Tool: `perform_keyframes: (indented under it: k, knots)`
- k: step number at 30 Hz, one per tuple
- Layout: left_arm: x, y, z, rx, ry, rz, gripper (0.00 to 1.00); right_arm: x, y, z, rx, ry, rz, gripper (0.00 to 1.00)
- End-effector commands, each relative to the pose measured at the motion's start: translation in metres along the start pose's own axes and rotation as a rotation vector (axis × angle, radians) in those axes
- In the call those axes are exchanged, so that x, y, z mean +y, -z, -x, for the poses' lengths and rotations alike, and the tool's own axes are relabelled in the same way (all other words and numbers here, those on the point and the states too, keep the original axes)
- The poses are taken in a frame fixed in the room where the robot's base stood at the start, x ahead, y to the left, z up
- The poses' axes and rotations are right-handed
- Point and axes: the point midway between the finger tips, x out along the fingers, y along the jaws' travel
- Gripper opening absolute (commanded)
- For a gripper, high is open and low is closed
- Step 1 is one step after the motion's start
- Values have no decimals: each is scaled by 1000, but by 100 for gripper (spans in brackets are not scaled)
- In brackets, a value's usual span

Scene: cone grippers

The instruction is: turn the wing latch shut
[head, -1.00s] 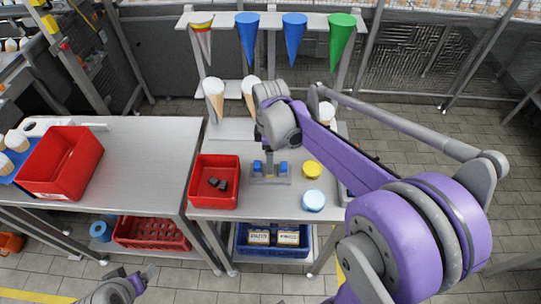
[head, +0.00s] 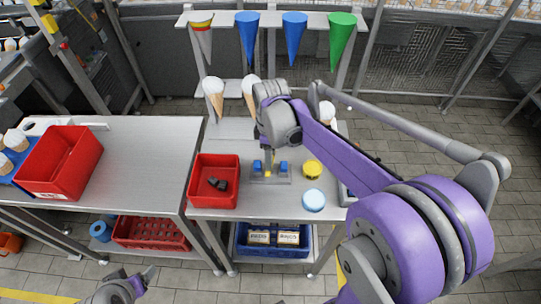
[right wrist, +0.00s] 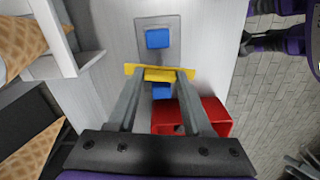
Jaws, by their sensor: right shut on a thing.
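The wing latch is a grey plate (head: 284,180) on the metal table, with a blue block (head: 283,166) on each side and a yellow wing between them. In the right wrist view the yellow wing (right wrist: 160,74) lies across the plate (right wrist: 158,22), between one blue block (right wrist: 158,38) and the other (right wrist: 162,92). My right gripper (head: 268,172) points down over the latch; in the wrist view its fingers (right wrist: 158,78) are shut on the yellow wing. My left gripper (head: 142,278) is low at the left, away from the latch; its finger opening is unclear.
A red bin (head: 213,190) with dark pieces stands just left of the latch. A yellow round thing (head: 312,169) and a light-blue round lid (head: 314,199) lie to its right. A rack (head: 283,88) with cones stands behind. A blue crate (head: 273,238) sits below.

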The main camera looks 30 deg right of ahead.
Motion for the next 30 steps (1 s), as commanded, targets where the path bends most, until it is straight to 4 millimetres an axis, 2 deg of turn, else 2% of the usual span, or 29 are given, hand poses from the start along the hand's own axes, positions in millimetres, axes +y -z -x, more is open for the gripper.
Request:
perform_keyframes:
  k: [30]
  knots:
    - [0, -20, -16, -19, 0, 0, 75, 0, 0, 0, 0, -1, -948, 0]
